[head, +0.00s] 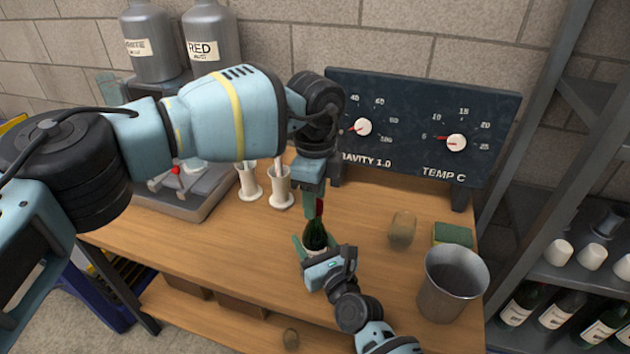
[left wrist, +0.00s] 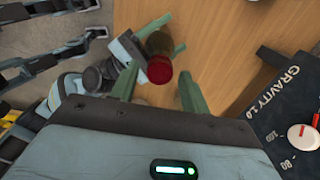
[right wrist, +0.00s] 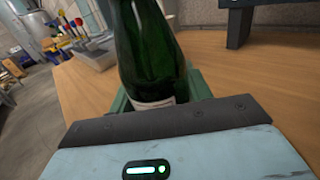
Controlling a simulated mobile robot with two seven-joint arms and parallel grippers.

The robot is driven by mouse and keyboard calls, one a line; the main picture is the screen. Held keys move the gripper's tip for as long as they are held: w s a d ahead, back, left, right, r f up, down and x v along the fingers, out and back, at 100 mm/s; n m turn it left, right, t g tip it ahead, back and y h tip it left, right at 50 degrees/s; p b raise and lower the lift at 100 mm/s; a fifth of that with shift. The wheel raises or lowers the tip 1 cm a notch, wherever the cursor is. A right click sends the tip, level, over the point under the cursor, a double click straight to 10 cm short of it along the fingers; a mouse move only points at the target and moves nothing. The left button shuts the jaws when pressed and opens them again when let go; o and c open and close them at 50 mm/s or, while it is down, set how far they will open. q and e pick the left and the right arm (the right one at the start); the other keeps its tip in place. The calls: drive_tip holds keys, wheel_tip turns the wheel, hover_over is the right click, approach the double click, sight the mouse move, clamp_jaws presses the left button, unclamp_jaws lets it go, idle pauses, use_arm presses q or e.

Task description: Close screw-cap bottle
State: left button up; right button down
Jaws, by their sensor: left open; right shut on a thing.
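A dark green bottle (head: 316,236) stands at the middle of the wooden bench, and its body fills the middle of the right wrist view (right wrist: 150,55). My right gripper (head: 318,256) is shut around its lower body near the pale label (right wrist: 152,103). A red cap (left wrist: 160,69) shows at the top of the bottle; how firmly it sits there I cannot tell. My left gripper (head: 313,196) points down above the bottle. Its green fingers (left wrist: 157,90) are apart, with the red cap between and slightly beyond them, and a gap on each side.
A gauge board (head: 425,120) stands behind the bottle. A brown rounded object (head: 402,230), a sponge (head: 453,236) and a metal bucket (head: 452,285) are to the right. White holders (head: 280,187) stand left of the bottle. A metal shelf (head: 575,275) with bottles borders the bench at right.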

use_arm(q)
drive_tip(key=shift+f, duration=0.3)
